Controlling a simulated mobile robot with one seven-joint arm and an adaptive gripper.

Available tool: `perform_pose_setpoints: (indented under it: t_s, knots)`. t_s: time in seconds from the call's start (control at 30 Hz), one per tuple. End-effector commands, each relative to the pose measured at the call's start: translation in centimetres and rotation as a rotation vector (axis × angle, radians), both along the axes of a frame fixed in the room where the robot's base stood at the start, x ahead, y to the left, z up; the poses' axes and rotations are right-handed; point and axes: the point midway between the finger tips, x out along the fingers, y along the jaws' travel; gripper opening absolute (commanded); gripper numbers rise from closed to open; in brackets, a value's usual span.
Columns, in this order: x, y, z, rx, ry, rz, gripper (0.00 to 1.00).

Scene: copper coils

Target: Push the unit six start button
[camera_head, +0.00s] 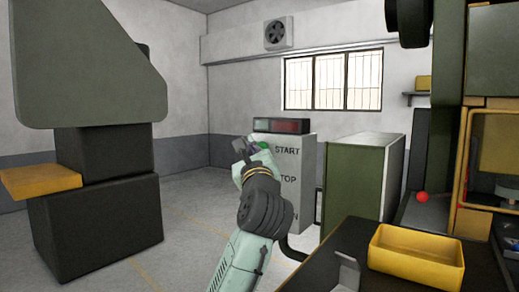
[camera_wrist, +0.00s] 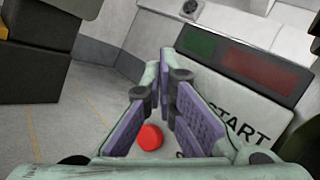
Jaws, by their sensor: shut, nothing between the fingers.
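The grey control box (camera_head: 297,187) stands on the floor mid-picture in the head view, with START and STOP lettering on its face; no unit number is readable. A small green start button (camera_head: 263,146) shows beside the START lettering, partly covered by my gripper (camera_head: 240,147). In the wrist view my gripper (camera_wrist: 166,78) is shut and empty, its fingers pointing at the box face left of START. The green button is hidden behind the fingers there. A red button (camera_wrist: 150,137) shows below them. I cannot tell whether the fingertips touch the box.
A lamp bar with a green lamp (camera_wrist: 200,42) and a red lamp (camera_wrist: 258,69) tops the box. A green cabinet (camera_head: 357,185) stands to its right. A yellow tray (camera_head: 417,272) is at front right. A large dark machine (camera_head: 95,195) is at left, with open floor between.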

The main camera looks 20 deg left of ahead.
Motion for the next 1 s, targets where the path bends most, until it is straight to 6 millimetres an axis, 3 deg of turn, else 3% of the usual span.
perform_pose_setpoints:
  t_s: [1.0]
  knots:
    - [0.94,-0.31,0.02,0.0,0.0,0.001,0.0]
